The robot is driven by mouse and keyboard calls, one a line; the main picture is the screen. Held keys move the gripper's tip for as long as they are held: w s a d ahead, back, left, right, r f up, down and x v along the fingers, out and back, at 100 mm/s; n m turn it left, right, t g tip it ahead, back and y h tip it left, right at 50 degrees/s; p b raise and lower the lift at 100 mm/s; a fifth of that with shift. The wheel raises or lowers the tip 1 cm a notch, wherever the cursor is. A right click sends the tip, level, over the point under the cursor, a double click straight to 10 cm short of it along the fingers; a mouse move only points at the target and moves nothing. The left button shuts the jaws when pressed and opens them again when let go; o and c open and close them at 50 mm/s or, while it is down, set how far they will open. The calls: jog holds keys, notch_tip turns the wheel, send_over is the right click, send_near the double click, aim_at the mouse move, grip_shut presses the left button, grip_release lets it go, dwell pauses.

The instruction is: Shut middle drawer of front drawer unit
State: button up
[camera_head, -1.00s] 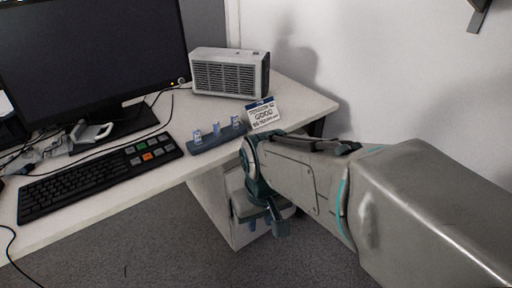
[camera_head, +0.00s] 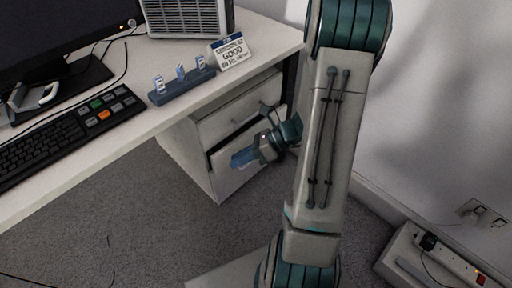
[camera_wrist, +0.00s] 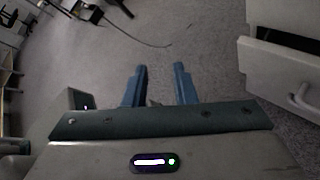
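The drawer unit (camera_head: 190,150) stands under the desk in the head view. Its top drawer (camera_head: 222,122) looks closed. Below it, the middle drawer (camera_head: 226,178) stands out a little, with a dark gap above its front. In the wrist view a drawer front with a handle (camera_wrist: 300,97) shows at the right, also below a dark gap. My gripper (camera_head: 240,158) is in front of this drawer and hides part of it. In the wrist view my gripper (camera_wrist: 160,82) has its two blue fingers apart with nothing between them. I cannot tell whether it touches the drawer.
The desk (camera_head: 110,137) holds a keyboard (camera_head: 65,138), a blue holder (camera_head: 183,88), a sign (camera_head: 231,52) and a grey vented box (camera_head: 188,17). A power strip (camera_head: 450,260) lies on a pale box at the lower right. The carpet (camera_head: 120,220) left of the unit is clear.

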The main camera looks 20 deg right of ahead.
jog(key=w+d+f+m+t+h+b, duration=0.35)
jog(key=d+f+m+t+h, duration=0.35)
jog(key=d+f+m+t, duration=0.95)
jog(key=w+a+f+m+g+b, duration=0.1)
jog(key=w+m, duration=0.1)
jog(key=w, duration=0.2)
jog(key=w+a+f+m+g+b, duration=0.1)
jog(key=w+m+g, duration=0.1)
jog(key=w, duration=0.2)
jog(key=w+a+f+m+g+b, duration=0.1)
jog(key=w+m, duration=0.2)
jog(key=w, duration=0.1)
jog(key=shift+w+f+g+b, duration=0.2)
jog(key=shift+w+g+b, duration=0.05)
jog(key=shift+g+b, duration=0.15)
grip_shut()
